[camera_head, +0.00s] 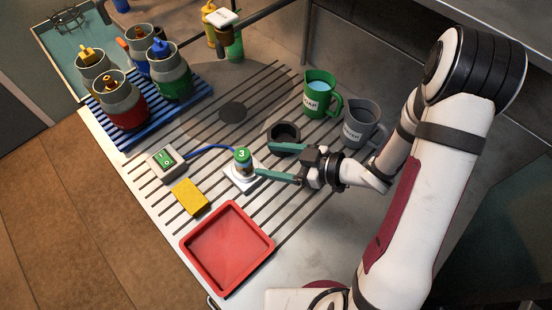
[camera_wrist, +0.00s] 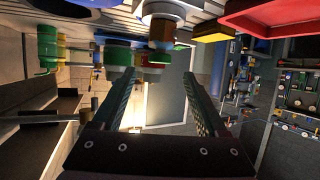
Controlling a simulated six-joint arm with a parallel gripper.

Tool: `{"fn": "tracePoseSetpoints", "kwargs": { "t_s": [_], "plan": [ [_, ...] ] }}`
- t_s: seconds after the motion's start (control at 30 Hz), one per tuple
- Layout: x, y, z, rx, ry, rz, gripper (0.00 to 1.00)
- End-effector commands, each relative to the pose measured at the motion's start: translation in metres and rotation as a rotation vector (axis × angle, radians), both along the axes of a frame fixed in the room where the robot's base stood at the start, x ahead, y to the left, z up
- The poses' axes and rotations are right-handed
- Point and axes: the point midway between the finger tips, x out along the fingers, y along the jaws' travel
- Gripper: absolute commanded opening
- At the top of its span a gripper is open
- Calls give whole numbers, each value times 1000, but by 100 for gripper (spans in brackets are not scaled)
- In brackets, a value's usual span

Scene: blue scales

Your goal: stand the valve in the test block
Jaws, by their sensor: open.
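A small valve (camera_head: 243,158) with a green cap marked 3 stands upright on a white square plate (camera_head: 243,183). In the wrist view, which is upside down, the valve (camera_wrist: 161,32) hangs from the top, beyond and between my fingertips. My gripper (camera_head: 264,160) is open and empty, just right of the valve, with its green fingers pointing at it. It also shows in the wrist view (camera_wrist: 158,75). A dark round holder (camera_head: 286,132) with an open top stands behind the gripper, partly hidden by it. I cannot tell for certain which piece is the test block.
A switch box (camera_head: 167,162) with a blue cable, a yellow sponge (camera_head: 190,197) and a red tray (camera_head: 228,248) lie left and front. A green mug (camera_head: 318,98) and grey mug (camera_head: 362,128) stand behind my gripper. A blue rack (camera_head: 134,130) holds several bottles.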

Motion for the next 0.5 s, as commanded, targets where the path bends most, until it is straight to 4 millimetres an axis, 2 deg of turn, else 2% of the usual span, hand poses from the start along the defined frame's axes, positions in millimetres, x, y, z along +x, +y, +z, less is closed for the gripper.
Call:
{"fn": "tracePoseSetpoints", "kwargs": {
  "t_s": [0.17,0.27,0.33,0.4,0.47,0.5],
  "plan": [
    [1,-5,1,-16,1,-12,76],
    [30,-29,-1,-171,15,-162,76],
    [58,-71,8,-355,52,-389,76],
    [64,-123,28,-514,141,-675,76],
    [45,-158,50,-589,262,-911,76],
    [21,-172,63,-609,366,-1052,76]
  ]
}}
